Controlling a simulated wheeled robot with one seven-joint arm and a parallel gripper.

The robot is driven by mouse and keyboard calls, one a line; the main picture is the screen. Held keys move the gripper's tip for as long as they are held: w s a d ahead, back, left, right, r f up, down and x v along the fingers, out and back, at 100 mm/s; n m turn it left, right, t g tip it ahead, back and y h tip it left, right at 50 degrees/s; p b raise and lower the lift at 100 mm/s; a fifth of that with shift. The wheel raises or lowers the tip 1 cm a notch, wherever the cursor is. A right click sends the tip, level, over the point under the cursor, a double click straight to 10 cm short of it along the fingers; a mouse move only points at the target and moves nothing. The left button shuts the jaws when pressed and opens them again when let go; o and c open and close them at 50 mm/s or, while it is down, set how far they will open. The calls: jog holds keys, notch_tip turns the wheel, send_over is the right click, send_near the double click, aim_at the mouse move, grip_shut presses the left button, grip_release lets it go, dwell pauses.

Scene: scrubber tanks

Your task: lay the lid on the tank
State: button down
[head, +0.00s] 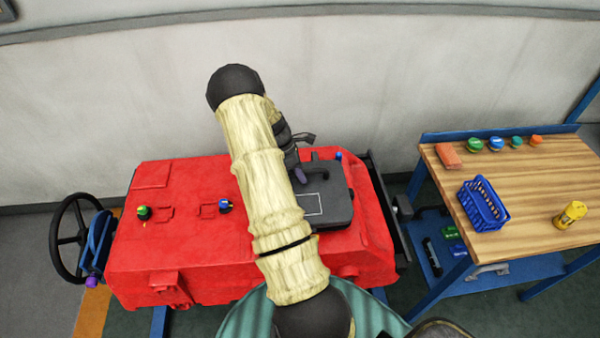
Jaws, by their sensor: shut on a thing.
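The red scrubber tank body (185,245) fills the lower middle of the head view. The dark grey, flat lid (338,207) is over the right part of its top, with a pale outlined rectangle on it. My gripper (303,167) is at the lid's far side, shut on the lid.
A black steering wheel (72,238) stands at the machine's left end. Green (144,212) and blue (225,206) caps sit on the red top. At right, a wooden bench (520,190) holds a blue basket (483,204), a yellow object (570,215) and several small items. The wall is close behind.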

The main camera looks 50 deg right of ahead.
jog(key=shift+f, duration=0.6)
jog(key=shift+f+b, duration=0.2)
jog(key=shift+b, duration=0.15)
jog(key=shift+f, duration=0.25)
jog(key=shift+f, duration=0.25)
dwell(0.5)
jog(key=shift+r, duration=0.15)
dwell(0.4)
jog(key=c, duration=0.8)
grip_release()
jog(key=shift+o, duration=0.2)
jog(key=shift+r, duration=0.1)
